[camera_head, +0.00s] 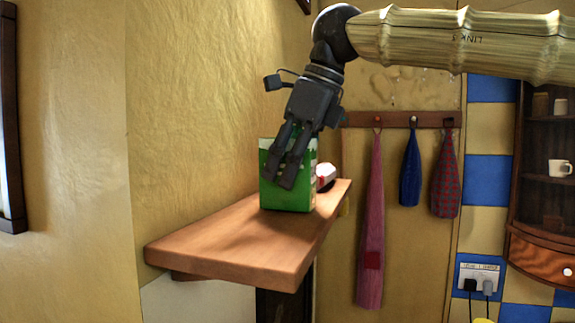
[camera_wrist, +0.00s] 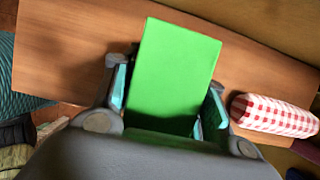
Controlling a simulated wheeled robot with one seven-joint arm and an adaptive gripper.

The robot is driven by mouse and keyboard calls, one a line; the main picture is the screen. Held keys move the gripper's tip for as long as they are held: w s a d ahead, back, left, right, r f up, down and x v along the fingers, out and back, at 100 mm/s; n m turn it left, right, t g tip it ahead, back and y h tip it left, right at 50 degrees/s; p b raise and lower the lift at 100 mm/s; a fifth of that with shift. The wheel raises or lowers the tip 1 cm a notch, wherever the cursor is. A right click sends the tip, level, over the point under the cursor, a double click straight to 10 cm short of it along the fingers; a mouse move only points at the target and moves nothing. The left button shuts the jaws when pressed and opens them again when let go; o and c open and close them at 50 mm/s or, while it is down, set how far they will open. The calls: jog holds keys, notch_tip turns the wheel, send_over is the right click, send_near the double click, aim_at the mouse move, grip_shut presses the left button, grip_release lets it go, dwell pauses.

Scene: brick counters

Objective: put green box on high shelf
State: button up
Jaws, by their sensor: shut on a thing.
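The green box (camera_head: 287,192) stands upright on the wooden high shelf (camera_head: 235,243), toward its far end, in the head view. My gripper (camera_head: 286,165) reaches down from above and is shut on the box. In the wrist view the box's plain green top (camera_wrist: 175,65) lies between the two fingers of my gripper (camera_wrist: 165,105), with the brown shelf board (camera_wrist: 75,50) around it. The box's base appears at the shelf surface in the head view; the wrist view hides its lower part.
A red-and-white checked item (camera_wrist: 275,115) lies on the shelf close beside the box; it also shows behind the box in the head view (camera_head: 325,176). The near part of the shelf is clear. A wall (camera_head: 200,110) runs along the shelf's left side. Towels (camera_head: 371,215) hang beyond.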

jog(key=shift+f, duration=0.1)
jog(key=o, duration=1)
jog(key=shift+d, duration=0.15)
jog(key=shift+o, duration=0.2)
jog(key=b+v, duration=0.2)
jog(key=v, duration=1)
jog(key=shift+b, duration=0.4)
